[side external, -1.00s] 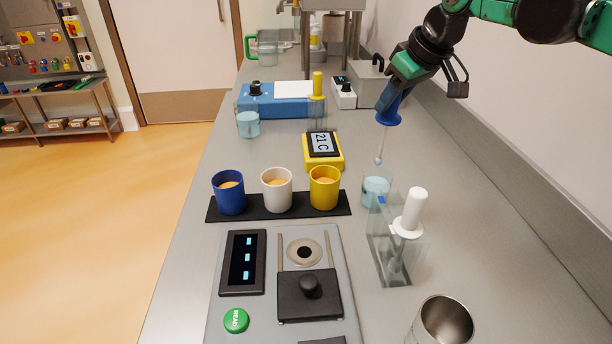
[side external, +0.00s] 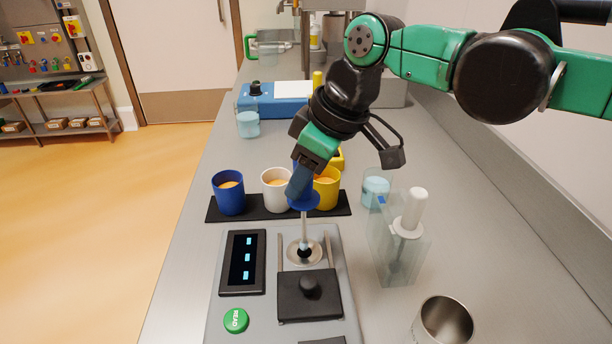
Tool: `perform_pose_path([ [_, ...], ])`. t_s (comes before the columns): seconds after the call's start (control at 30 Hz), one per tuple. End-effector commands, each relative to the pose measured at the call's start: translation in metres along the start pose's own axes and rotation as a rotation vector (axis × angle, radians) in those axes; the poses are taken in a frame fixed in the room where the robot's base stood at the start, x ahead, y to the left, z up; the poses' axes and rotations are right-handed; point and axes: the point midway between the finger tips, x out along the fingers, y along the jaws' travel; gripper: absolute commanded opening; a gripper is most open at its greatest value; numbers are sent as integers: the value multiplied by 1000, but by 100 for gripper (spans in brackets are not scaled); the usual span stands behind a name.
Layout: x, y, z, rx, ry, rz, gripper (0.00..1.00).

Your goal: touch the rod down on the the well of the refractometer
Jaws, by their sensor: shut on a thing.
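My gripper (side external: 301,182) is shut on the blue handle of the rod (side external: 304,228). The rod hangs nearly upright, its thin clear shaft pointing down. The refractometer (side external: 264,318) is the grey plate in the foreground, with a dark display, a green READ button and a black sliding cover. Its well (side external: 292,250) is the pale ring with a dark centre behind the cover. The rod's tip overlaps the well's dark centre in the picture; I cannot tell whether it touches.
Blue (side external: 229,193), white (side external: 276,190) and yellow (side external: 327,190) cups stand on a black strip just behind the refractometer, close to my gripper. To the right are a beaker of light blue liquid (side external: 376,188), a clear holder with a white-handled tool (side external: 411,213) and a metal cup (side external: 443,322).

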Motion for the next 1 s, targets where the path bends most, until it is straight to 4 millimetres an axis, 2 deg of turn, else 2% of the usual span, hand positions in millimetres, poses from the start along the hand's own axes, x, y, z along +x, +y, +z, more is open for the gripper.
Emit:
perform_pose_path([
  [1.0, 10, 1, 4, 1, 0, 1, 0],
])
